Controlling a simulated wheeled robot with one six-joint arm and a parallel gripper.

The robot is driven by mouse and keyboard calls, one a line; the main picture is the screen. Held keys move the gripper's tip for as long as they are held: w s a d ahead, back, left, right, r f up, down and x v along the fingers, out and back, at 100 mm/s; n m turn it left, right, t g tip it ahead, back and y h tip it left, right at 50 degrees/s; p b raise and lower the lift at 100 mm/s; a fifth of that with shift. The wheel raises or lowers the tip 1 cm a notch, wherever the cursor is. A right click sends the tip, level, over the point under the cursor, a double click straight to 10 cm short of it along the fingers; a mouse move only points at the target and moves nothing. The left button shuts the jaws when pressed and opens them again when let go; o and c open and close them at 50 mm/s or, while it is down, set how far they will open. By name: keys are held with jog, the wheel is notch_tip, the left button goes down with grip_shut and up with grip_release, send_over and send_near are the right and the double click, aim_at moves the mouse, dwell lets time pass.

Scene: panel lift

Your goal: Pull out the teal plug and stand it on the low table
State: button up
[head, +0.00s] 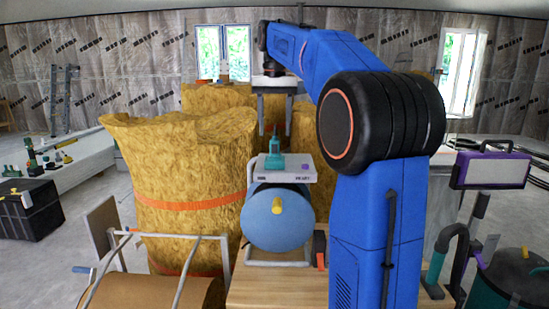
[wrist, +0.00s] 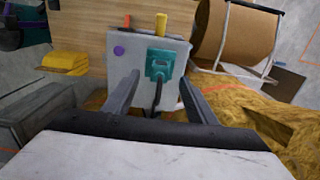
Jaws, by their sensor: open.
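The teal plug (head: 274,147) stands upright on the top face of a white box (head: 300,172) in the head view. In the wrist view the teal plug (wrist: 159,66) sits on the white box (wrist: 125,70), with a dark cord-like part trailing towards me. My gripper (head: 275,128) is open and empty, fingers pointing down, above or behind the plug. In the wrist view the plug lies beyond and between the fingertips of my gripper (wrist: 162,80), which appear not to touch it. A low wooden tabletop (head: 265,292) lies in front; I take it for the low table.
A blue drum (head: 275,222) with a yellow knob (head: 278,207) sits under the white box. Tall yellow insulation rolls (head: 195,160) stand at left and behind. A brown roll on a metal frame (head: 150,292) is at front left. The tabletop has bare room at the front.

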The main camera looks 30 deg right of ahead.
aim_at(275, 147)
jog(key=shift+f, duration=3.4)
grip_shut()
jog(key=shift+r, duration=2.9)
jog(key=shift+r, duration=0.1)
